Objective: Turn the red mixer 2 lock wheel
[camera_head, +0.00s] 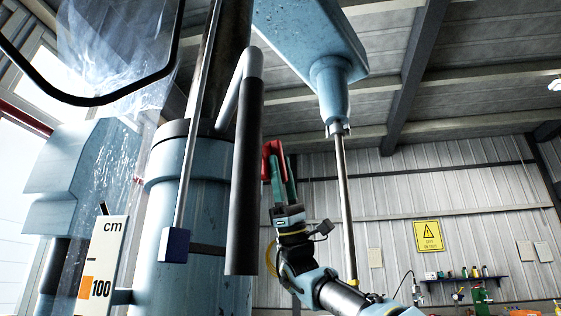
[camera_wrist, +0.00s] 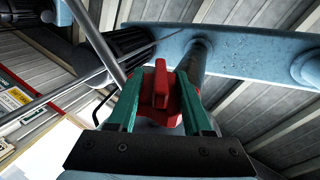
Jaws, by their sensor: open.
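The red lock wheel (camera_wrist: 160,84) shows near the middle of the wrist view, with a raised upright grip bar on a wider red body. My gripper (camera_wrist: 159,80) is open, with one teal finger on each side of the grip bar. I cannot tell whether either finger touches it. In the head view the red wheel (camera_head: 271,150) shows beside the column, right of a dark upright handle. My gripper (camera_head: 282,170) points up at it from below, and its fingers partly overlap the red part.
The thick blue column (camera_head: 170,210) and a dark padded handle (camera_head: 244,180) stand left of my gripper. A steel shaft (camera_head: 342,190) hangs from the blue mixer head (camera_head: 310,35) close on the right. A cm scale (camera_head: 103,262) is at lower left.

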